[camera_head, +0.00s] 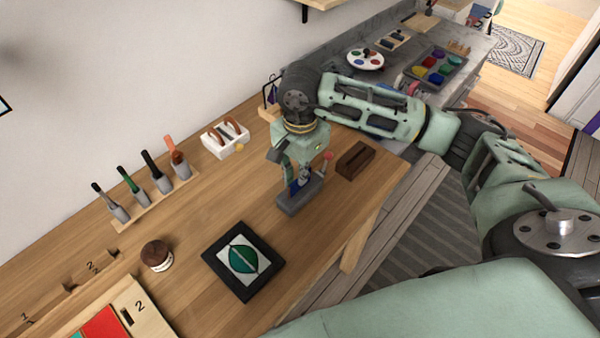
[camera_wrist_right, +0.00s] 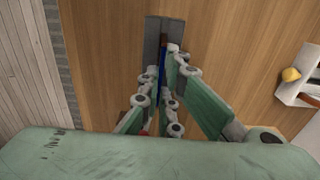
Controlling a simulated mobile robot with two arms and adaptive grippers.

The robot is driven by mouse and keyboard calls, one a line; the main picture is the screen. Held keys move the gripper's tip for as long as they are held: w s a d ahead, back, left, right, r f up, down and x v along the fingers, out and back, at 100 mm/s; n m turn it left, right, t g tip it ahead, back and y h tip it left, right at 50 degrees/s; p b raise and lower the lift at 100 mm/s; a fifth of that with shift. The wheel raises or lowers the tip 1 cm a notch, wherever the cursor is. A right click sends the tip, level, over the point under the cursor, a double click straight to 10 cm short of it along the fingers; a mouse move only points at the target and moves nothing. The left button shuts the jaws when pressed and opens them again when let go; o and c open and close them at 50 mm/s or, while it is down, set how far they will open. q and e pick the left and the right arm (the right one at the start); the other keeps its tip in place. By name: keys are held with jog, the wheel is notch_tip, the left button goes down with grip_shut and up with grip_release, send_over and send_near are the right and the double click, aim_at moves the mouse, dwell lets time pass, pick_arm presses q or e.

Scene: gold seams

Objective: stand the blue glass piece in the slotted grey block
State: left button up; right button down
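The slotted grey block (camera_head: 289,208) sits on the wooden bench under my right gripper. It also shows at the top of the right wrist view (camera_wrist_right: 152,38), its slot running lengthwise. My right gripper (camera_head: 303,181) points down over the block, its fingers close together. The blue glass piece (camera_wrist_right: 162,72) shows as a thin upright strip between the fingers, in line with the slot. In the head view only a small blue patch (camera_head: 294,187) shows just above the block. The fingers hide most of the piece, and I cannot tell how deep it sits. My left gripper is out of view.
A dark brown block (camera_head: 356,160) lies right of the grey block. A black frame with a green leaf shape (camera_head: 243,260), a brown-topped jar (camera_head: 156,255), a rack of handled tools (camera_head: 150,199) and a white tray (camera_head: 225,140) stand on the bench. Bare wood lies between them.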

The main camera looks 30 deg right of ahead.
jog(key=c, duration=1.9)
grip_release()
jog(key=shift+o, duration=0.2)
jog(key=o, duration=0.5)
jog(key=shift+c, duration=0.2)
jog(key=shift+r, duration=0.15)
jog(key=shift+r+p, duration=1.6)
jog(key=shift+r, duration=1.8)
